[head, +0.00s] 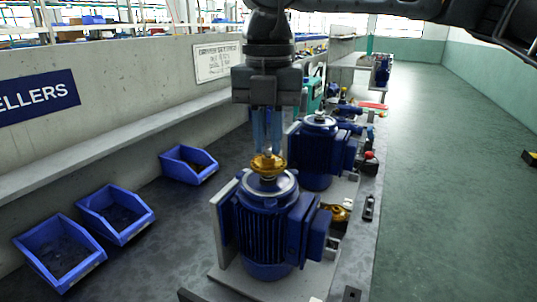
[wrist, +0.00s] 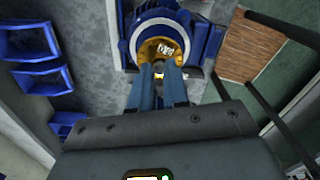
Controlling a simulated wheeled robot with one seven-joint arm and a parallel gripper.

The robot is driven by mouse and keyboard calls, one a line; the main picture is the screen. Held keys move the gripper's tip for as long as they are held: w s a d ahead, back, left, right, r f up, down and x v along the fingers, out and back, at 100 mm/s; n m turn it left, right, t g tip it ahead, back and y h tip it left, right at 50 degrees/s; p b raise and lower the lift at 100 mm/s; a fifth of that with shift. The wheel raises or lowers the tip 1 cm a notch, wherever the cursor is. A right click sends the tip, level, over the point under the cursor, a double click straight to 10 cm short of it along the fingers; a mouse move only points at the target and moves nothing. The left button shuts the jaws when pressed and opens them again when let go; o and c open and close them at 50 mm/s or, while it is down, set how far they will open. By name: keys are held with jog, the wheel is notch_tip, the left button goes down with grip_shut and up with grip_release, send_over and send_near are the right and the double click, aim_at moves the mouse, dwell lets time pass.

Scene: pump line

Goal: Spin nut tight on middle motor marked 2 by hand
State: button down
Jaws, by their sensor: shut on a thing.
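A blue finned motor (head: 265,235) stands upright in the near part of the head view; no number on it can be read. A brass impeller (head: 268,165) sits on its top. My gripper (head: 268,152) points straight down over it, its blue fingers closed at the impeller's centre. In the wrist view the brass impeller (wrist: 150,50) shows just beyond my fingertips (wrist: 161,72).
A second blue motor (head: 318,150) stands close behind. Blue bins (head: 115,213) lie to the left beside a low wall (head: 120,95). A brass part (head: 338,213) and a dark tool (head: 369,207) lie right of the near motor.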

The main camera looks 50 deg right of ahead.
jog(key=shift+f+m+b, duration=0.1)
jog(key=shift+m+b, duration=2.3)
jog(key=shift+m, duration=0.2)
